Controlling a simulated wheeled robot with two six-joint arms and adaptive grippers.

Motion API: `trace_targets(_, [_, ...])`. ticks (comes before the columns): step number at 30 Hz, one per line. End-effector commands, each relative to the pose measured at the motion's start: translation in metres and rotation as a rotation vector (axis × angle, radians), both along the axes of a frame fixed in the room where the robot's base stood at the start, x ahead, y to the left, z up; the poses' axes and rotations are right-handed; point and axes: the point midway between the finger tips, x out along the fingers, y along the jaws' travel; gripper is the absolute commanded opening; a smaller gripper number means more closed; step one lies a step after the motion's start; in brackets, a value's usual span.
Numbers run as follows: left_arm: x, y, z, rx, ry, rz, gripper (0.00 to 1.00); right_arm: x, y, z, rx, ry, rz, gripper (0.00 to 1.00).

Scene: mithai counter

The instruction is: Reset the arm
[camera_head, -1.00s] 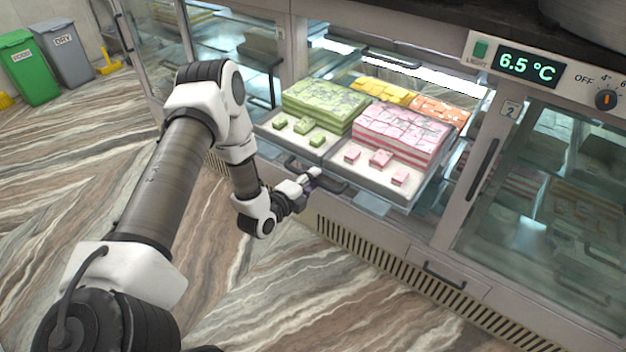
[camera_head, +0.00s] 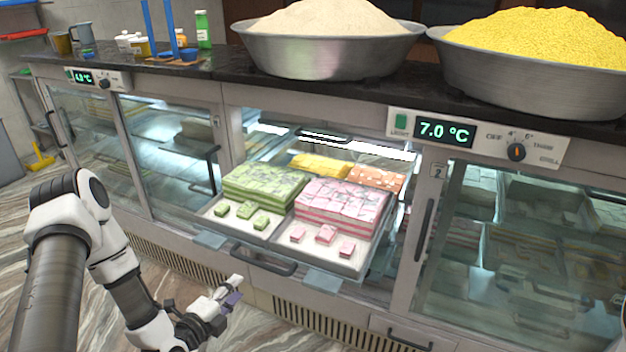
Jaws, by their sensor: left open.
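My left arm comes in from the left in the head view. Its gripper (camera_head: 228,297) is open and empty, in front of the counter and below and left of the pulled-out tray's handle (camera_head: 250,258), apart from it. The pulled-out tray (camera_head: 290,246) carries green sweets (camera_head: 262,188) on its left and pink-and-white sweets (camera_head: 342,205) on its right, with a few loose pieces in front of each. My right gripper is not in view.
The counter (camera_head: 150,225) spans the view with glass-fronted cases. Two metal bowls (camera_head: 320,52) (camera_head: 530,75) stand on the dark top, heaped with pale and yellow food. A display (camera_head: 444,133) reads 7.0 °C. Open floor lies at lower left.

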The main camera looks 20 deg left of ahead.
Motion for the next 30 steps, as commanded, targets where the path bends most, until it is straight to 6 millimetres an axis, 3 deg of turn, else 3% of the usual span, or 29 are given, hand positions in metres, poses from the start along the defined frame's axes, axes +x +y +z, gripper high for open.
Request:
trace_targets(4, [0.0, -0.003, -0.002, 0.003, 0.006, -0.01, 0.41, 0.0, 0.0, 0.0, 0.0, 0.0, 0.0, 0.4])
trace_targets(7, [0.005, -0.027, -0.005, 0.023, 0.022, -0.08, 0.41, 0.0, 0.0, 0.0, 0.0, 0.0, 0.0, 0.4])
trace_targets(11, [0.004, -0.088, -0.023, 0.063, 0.119, -0.231, 0.41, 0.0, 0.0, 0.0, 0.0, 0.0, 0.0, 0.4])
trace_targets(14, [-0.018, -0.136, -0.06, -0.029, 0.344, -0.287, 0.41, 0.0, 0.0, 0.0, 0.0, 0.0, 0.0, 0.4])
trace_targets(16, [-0.048, -0.161, -0.089, -0.162, 0.559, -0.239, 0.41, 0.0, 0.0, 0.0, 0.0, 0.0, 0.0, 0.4])
trace_targets(20, [-0.109, -0.177, -0.127, -0.423, 0.91, 0.049, 0.41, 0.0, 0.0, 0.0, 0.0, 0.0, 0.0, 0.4])
trace_targets(23, [-0.156, -0.171, -0.142, -0.628, 1.088, 0.431, 0.41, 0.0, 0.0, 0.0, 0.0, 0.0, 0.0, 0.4])
trace_targets(27, [-0.203, -0.153, -0.146, -0.905, 1.121, 1.016, 0.41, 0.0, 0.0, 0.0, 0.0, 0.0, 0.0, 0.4])
trace_targets(30, [-0.216, -0.15, -0.146, -1.024, 1.08, 1.25, 0.41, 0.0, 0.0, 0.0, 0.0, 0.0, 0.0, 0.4])
